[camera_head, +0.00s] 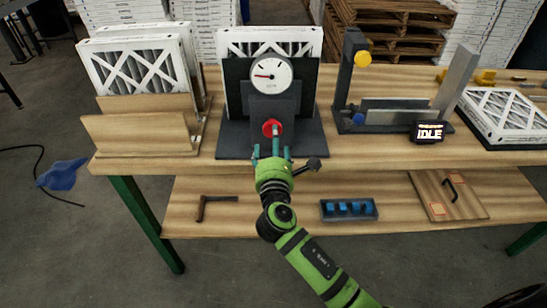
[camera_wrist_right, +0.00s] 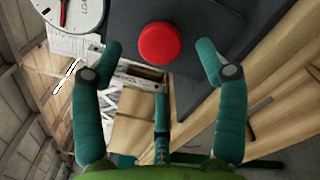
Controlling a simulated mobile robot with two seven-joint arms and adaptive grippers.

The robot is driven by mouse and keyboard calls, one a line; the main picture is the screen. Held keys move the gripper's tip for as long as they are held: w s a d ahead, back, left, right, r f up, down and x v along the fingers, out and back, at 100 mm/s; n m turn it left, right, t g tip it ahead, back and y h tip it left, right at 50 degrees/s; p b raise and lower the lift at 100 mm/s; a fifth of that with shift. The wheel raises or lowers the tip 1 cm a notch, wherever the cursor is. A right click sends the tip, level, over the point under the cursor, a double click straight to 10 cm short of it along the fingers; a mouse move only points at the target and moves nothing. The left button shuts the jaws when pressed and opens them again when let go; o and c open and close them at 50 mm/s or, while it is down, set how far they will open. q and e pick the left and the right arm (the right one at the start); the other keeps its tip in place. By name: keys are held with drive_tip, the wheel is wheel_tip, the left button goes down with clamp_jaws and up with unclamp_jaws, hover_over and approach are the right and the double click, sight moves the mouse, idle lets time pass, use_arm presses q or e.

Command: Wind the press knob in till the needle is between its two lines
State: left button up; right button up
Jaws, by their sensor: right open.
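The press (camera_head: 310,142) is a dark frame on the table with a framed filter (camera_head: 300,42) in it. Its red knob (camera_head: 272,127) faces me, and shows large in the right wrist view (camera_wrist_right: 159,42). A white dial (camera_head: 271,76) sits above it, with a red needle pointing left. The dial is partly cut off in the wrist view (camera_wrist_right: 75,12); I cannot make out its two lines. My right gripper (camera_head: 271,150) is open just in front of and below the knob. In the wrist view its teal fingers (camera_wrist_right: 160,62) are spread, with the knob beyond them. My left gripper is not in view.
A wooden rack (camera_head: 140,137) with filters stands left of the press. To the right are a dark fixture (camera_head: 349,85), an IDLE display (camera_head: 429,132) and a flat filter (camera_head: 510,115). The lower shelf holds an L-shaped tool (camera_head: 203,207) and a blue-filled tray (camera_head: 348,217).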

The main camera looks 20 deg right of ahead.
drive_tip(key=v, duration=0.5)
drive_tip(key=shift+s+a, duration=0.1)
drive_tip(key=shift+s, duration=0.15)
drive_tip(key=s+d+f+m+g+y, duration=0.15)
drive_tip(key=s+f+m+g, duration=0.3)
drive_tip(key=f, duration=1.25)
drive_tip(key=s+f+m+g+y, duration=0.25)
drive_tip(key=s+f+g, duration=0.2)
drive_tip(key=f, duration=1.25)
drive_tip(key=s+d+f+m+g, duration=0.25)
drive_tip(key=s+f+m, duration=0.45)
drive_tip(key=s+f, duration=0.7)
drive_tip(key=s+d+f+m+g, duration=0.1)
drive_tip(key=s+f+m, duration=0.1)
drive_tip(key=s, duration=0.5)
drive_tip(key=s+d+f+m+g, duration=0.1)
drive_tip(key=s+m, duration=0.3)
drive_tip(key=s, duration=0.4)
drive_tip(key=s+f+m+g+y, duration=0.1)
drive_tip(key=s+f+m+g, duration=0.2)
drive_tip(key=s, duration=0.4)
drive_tip(key=shift+s+d, duration=0.25)
drive_tip(key=shift+d, duration=0.15)
drive_tip(key=shift+f, duration=0.1)
